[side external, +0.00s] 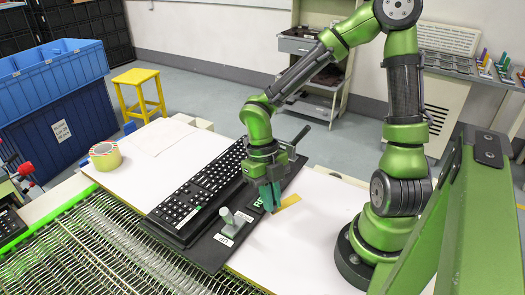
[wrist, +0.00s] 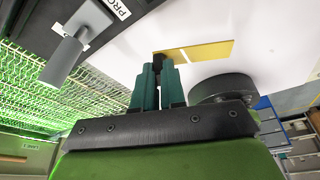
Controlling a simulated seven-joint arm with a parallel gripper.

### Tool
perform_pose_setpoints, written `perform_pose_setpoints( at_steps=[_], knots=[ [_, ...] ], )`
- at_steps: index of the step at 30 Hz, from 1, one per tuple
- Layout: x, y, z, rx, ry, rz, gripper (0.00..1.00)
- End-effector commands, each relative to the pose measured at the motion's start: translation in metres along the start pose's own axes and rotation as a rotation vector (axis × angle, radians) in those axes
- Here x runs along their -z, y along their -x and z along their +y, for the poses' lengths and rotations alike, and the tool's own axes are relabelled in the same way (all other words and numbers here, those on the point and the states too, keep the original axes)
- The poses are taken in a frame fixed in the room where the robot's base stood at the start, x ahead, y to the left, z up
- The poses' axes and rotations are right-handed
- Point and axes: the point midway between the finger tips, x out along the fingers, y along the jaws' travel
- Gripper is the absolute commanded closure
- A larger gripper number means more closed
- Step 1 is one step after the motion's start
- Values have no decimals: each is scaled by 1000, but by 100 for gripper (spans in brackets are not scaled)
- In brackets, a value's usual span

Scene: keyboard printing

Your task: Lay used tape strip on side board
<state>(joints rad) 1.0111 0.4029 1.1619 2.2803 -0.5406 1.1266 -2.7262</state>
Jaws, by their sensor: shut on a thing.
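My gripper (side external: 270,207) is low over the right edge of the black keyboard board, with its teal fingers pointing down. In the wrist view my gripper (wrist: 158,66) is shut on the tape strip, a flat yellow piece (wrist: 207,51) at its fingertips. A thin pale line crosses the strip. In the side view the strip (side external: 290,201) sticks out to the right of the fingers, over the white side board (side external: 318,235). I cannot tell whether it touches that surface. The fingers hide its near end.
The black keyboard (side external: 198,197) lies left of my gripper. A grey peg (side external: 226,215) stands on the labelled black board, close to the fingers; it also shows in the wrist view (wrist: 68,58). A tape roll (side external: 104,156) sits at far left. The right white surface is mostly clear.

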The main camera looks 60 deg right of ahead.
Motion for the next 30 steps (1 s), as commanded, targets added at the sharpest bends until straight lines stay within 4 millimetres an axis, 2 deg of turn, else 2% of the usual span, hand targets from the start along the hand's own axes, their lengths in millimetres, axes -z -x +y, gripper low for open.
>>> perform_pose_setpoints(
  at_steps=[1, 12, 25, 26, 30],
  knots=[
    [-1, -9, 1, 0, 5, 7, 100],
    [-14, -51, -1, -1, -2, 4, 100],
    [-17, -58, -1, -1, -6, 1, 100],
    [-18, -57, -1, -1, -7, 0, 85],
    [-18, -57, -1, -1, -7, 0, 64]
  ],
)
